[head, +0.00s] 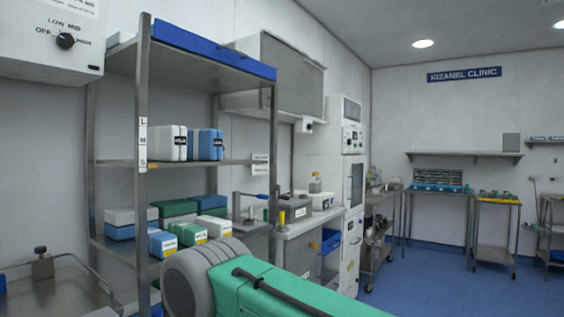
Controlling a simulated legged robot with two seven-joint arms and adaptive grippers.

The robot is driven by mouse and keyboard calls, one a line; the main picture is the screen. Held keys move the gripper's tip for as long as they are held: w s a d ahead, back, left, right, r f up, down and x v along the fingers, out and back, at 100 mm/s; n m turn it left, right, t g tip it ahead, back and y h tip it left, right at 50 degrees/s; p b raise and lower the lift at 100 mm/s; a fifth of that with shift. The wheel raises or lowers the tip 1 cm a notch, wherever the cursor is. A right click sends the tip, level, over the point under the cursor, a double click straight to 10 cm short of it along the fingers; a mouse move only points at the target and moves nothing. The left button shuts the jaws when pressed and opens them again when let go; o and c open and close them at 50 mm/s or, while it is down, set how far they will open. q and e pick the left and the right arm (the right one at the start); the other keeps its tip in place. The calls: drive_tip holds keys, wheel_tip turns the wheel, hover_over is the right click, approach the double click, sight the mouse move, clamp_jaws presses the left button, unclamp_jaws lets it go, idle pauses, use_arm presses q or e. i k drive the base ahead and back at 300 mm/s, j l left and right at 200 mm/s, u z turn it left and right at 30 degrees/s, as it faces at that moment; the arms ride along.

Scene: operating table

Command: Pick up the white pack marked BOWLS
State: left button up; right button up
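A metal shelf rack (142,205) stands at the left. On its middle shelf a white pack (168,143) with a small dark label stands beside a blue pack (206,145). On its lower shelf are a white-and-blue pack (162,243), a white-and-green pack (187,233) and a white pack (215,227), with larger packs behind them. The labels are too small to read, so I cannot tell which pack is marked BOWLS. Neither of my grippers is in view.
A green-covered form (270,293) with a grey rounded end fills the bottom centre, in front of the rack. A metal tray table (55,295) is at the lower left. A counter (310,228) stands right of the rack. Blue floor (440,285) is open at the right.

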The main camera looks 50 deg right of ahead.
sight(217, 228)
drive_tip(key=l+z, duration=0.1)
drive_tip(key=l, duration=0.35)
drive_tip(key=i+l+z, duration=0.1)
drive_tip(key=l, duration=0.3)
drive_tip(key=i+l+z, duration=0.1)
drive_tip(key=l, duration=0.35)
drive_tip(key=l+z, duration=0.1)
drive_tip(key=l, duration=0.3)
drive_tip(key=i+l+z, duration=0.1)
drive_tip(key=l, duration=0.3)
drive_tip(key=i+l+z, duration=0.15)
drive_tip(key=l, duration=0.25)
drive_tip(key=i+l+z, duration=0.1)
drive_tip(key=l, duration=0.3)
drive_tip(key=i+l+z, duration=0.1)
drive_tip(key=i+l, duration=0.15)
drive_tip(key=l+u, duration=0.1)
drive_tip(key=u, duration=1.1)
